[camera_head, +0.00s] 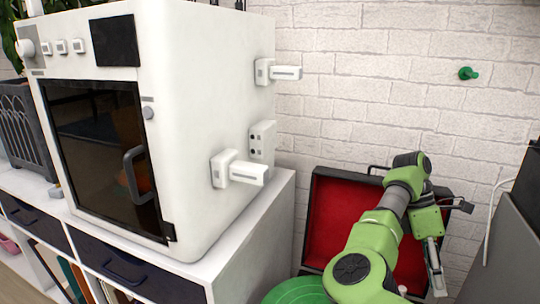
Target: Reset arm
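My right arm (375,240) is green and grey and reaches up from the bottom right of the head view. Its gripper (435,268) hangs at the far end of the arm, in front of an open case (335,215) with a red lining. The gripper shows side-on as a thin pale finger pointing down, so I cannot tell whether it is open or shut. I see nothing held in it. My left arm and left gripper are not in view.
A white 3D-printer-like machine (200,120) with a dark door stands on a white cabinet (255,225) at left. A green round object (298,291) lies low in front of the case. A grey panel (510,240) is close at right. A green wall knob (467,73) is above.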

